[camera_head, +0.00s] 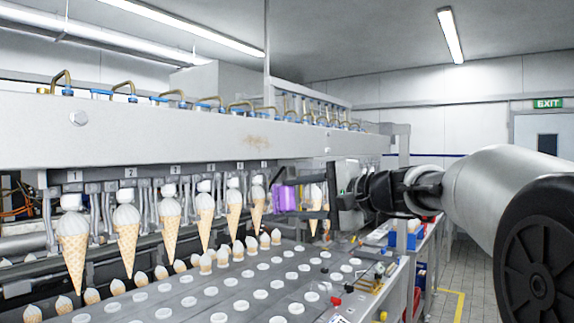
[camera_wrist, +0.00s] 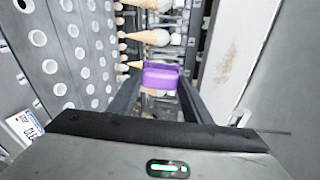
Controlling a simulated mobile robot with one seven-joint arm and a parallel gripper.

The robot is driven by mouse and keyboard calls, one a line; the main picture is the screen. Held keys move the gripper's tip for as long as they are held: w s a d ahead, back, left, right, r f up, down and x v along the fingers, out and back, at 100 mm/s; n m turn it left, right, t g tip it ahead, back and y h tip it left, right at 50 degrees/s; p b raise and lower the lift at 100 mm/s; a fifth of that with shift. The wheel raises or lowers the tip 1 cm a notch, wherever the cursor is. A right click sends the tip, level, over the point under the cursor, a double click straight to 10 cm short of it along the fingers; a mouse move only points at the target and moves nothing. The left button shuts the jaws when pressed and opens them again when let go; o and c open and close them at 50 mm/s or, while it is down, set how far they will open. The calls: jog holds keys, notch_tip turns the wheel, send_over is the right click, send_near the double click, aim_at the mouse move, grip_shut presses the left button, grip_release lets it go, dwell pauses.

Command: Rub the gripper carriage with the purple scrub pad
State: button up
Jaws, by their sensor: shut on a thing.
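The gripper carriage (camera_head: 190,140) is a long pale beam across the head view, with a brownish stain (camera_head: 257,141) on its face towards the right. The carriage also shows in the wrist view (camera_wrist: 245,50), with a brown smear on it. The purple scrub pad (camera_head: 285,198) is held in front of the row of cones, below the carriage and apart from its stained face. My gripper (camera_head: 300,198) is shut on the pad, which also shows between the fingers in the wrist view (camera_wrist: 160,77). Part of the pad is hidden by the fingers.
Several ice cream cones (camera_head: 127,225) hang point down under the carriage. A grey plate (camera_head: 200,290) with rows of round holes lies below, with small cones along its far side. A side bench with blue bins (camera_head: 405,238) stands at the right. The aisle floor (camera_head: 475,280) is clear.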

jog(key=s+a+r+n+y+b, duration=0.1)
jog(key=s+r, duration=0.2)
jog(key=r, duration=0.3)
jog(key=s+a+r+y, duration=0.1)
jog(key=s+r+y, duration=0.15)
jog(key=r, duration=0.35)
jog(key=p+x, duration=0.2)
jog(key=x, duration=0.4)
jog(key=shift+s+a+h, duration=0.2)
jog(key=shift+h, duration=0.25)
jog(key=shift+x, duration=0.9)
